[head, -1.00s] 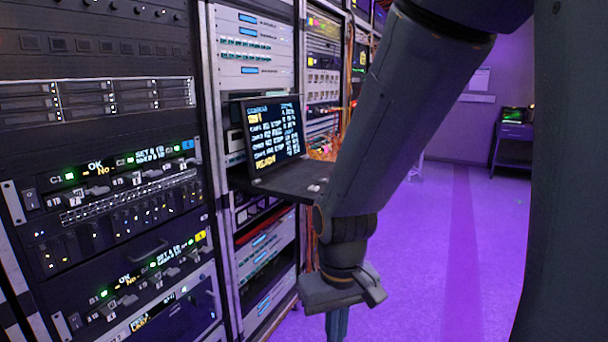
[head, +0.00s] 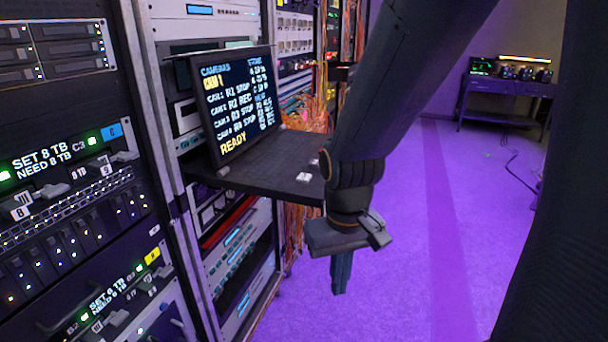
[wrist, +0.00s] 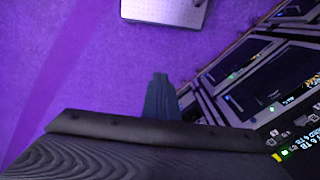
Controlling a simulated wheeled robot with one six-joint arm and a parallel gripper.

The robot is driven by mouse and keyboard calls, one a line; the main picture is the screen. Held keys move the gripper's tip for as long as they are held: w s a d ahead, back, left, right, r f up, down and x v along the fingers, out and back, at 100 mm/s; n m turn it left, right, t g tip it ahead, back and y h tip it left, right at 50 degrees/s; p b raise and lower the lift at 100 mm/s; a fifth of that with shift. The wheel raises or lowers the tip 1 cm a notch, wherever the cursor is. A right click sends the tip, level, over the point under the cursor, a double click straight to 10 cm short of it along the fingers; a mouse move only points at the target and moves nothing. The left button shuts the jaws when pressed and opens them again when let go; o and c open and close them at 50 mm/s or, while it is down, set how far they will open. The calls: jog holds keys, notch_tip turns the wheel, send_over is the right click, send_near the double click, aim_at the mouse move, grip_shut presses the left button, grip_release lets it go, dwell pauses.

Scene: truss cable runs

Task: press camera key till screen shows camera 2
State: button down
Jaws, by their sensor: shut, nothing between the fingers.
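The screen (head: 238,103) stands on a black pull-out shelf (head: 255,170) in the rack. It is headed CAMERAS, with a highlighted yellow line that seems to read CAM 1, several camera rows with STOP or REC, and READY at the bottom. Small pale keys (head: 304,177) sit on the shelf's right front part; their labels are too small to read, and my arm may hide others. My gripper (head: 340,275) is shut and empty, pointing down, in front of and lower than the shelf's edge. In the wrist view my shut fingers (wrist: 160,98) point over the purple floor.
Racks with drives and lit panels (head: 75,200) line the left side. Orange cables (head: 300,115) hang behind the shelf. A dark table (head: 508,88) with devices stands at the back right. The purple floor (head: 420,250) is clear. A pale perforated box (wrist: 165,10) shows in the wrist view.

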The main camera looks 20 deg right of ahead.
jog(key=w+a+r+m+y+p, duration=0.2)
jog(key=w+r+m+p, duration=0.2)
jog(key=w+r+m, duration=0.15)
notch_tip(320, 180, up, 18)
jog(key=m+t+y+p, duration=0.3)
jog(key=m+t+p, duration=0.5)
jog(key=m, duration=0.7)
send_over(308, 178)
jog(key=shift+w+d+f+n+g+p, duration=0.1)
jog(key=shift+d+f+n+g+p, duration=0.05)
jog(key=shift+f+n+g+p, duration=0.15)
notch_tip(308, 178, down, 9)
jog(key=b, duration=0.8)
jog(key=shift+r, duration=0.1)
jog(key=shift+f+b, duration=0.4)
jog(key=shift+b, duration=0.05)
